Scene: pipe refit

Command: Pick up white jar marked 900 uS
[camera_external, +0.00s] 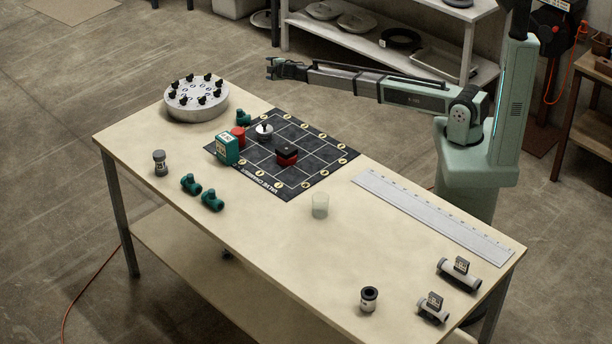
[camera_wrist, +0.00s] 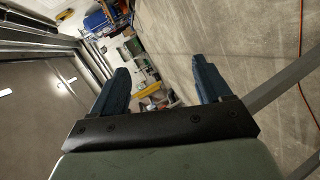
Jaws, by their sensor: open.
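Two small jars with dark tops stand on the table. One (camera_external: 160,163), greyish, is near the table's left end; the other (camera_external: 369,299), with a pale label, is near the front right. Their markings are too small to read, so I cannot tell which is marked 900 uS. A pale translucent cup or jar (camera_external: 320,206) stands near the table's middle, with no readable mark. My gripper (camera_external: 269,69) is raised beyond the table's far edge, away from all jars. In the wrist view its two fingers (camera_wrist: 164,72) are apart with nothing between them.
A dark gridded mat (camera_external: 318,178) holds a teal box, a red piece and other small items. A round dial-like block (camera_external: 196,100) stands at the left. Teal fittings (camera_external: 191,184), a long ruler (camera_external: 432,215) and pipe pieces (camera_external: 459,275) lie around. The front middle is clear.

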